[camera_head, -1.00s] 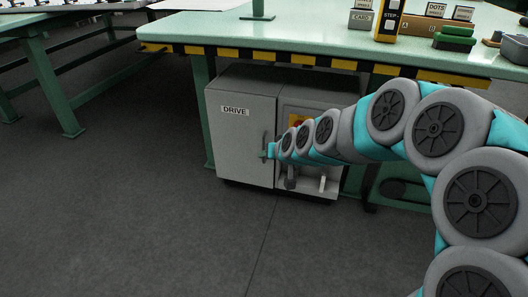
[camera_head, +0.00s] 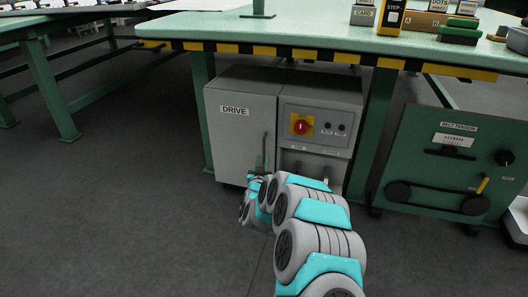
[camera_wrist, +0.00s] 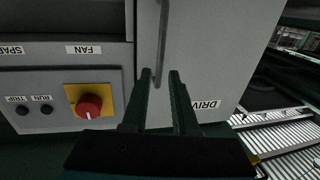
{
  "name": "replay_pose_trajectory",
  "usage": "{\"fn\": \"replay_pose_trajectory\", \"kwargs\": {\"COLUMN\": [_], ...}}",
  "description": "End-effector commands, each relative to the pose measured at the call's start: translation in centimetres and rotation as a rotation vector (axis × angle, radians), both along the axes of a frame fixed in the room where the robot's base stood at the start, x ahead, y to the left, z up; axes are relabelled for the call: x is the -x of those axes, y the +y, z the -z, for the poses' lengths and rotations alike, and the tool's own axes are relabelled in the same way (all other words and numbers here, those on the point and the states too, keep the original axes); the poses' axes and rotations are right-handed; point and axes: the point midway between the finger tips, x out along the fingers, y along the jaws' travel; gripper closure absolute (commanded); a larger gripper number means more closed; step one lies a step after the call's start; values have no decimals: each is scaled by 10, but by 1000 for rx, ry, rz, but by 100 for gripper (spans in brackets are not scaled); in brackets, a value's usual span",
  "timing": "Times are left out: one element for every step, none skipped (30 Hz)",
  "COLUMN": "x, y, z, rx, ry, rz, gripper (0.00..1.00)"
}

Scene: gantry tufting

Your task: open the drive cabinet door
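The grey drive cabinet (camera_head: 240,85) stands under the green table. Its door (camera_head: 232,140), labelled DRIVE, looks shut. A vertical bar handle (camera_head: 265,150) runs along the door's right edge. My gripper (camera_head: 259,168) is at the handle's lower part, mostly hidden by my arm. In the wrist view, which shows the cabinet upside down, my gripper (camera_wrist: 160,73) is open with a gap between its two dark fingers. The handle's end (camera_wrist: 161,45) lies between the fingertips or just beyond them; I cannot tell its depth. Neither finger clearly touches it.
Right of the door is a panel with a red knob on a yellow plate (camera_head: 302,125). The table's striped front edge (camera_head: 300,59) overhangs the cabinet. A green belt tension unit (camera_head: 450,155) stands to the right. The floor (camera_head: 130,210) in front and left is clear.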

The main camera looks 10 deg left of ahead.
Motion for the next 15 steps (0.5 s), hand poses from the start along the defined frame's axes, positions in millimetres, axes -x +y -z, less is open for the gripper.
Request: {"fn": "replay_pose_trajectory", "kwargs": {"x": [-1,-2,-3,-5,-7,-11,-14,-17,-21,-24,-27,-32,-36,-39,-43], "y": [0,0,0,1,1,2,2,3,4,5,5,6,6,6,7], "z": [1,1,1,0,0,0,0,-1,-1,-1,-1,0,0,1,1], "rx": [2,2,2,2,2,1,1,1,1,1,1,1,2,2,3], "ry": [-5,-6,-7,-7,-8,-8,-8,-8,-9,-9,-9,-9,-8,-7,-7], "rz": [2,3,3,3,3,3,3,3,2,2,2,2,2,2,2], "gripper": [73,73,73,73,73,73,73,73,73,73,73,73,73,73,73]}}
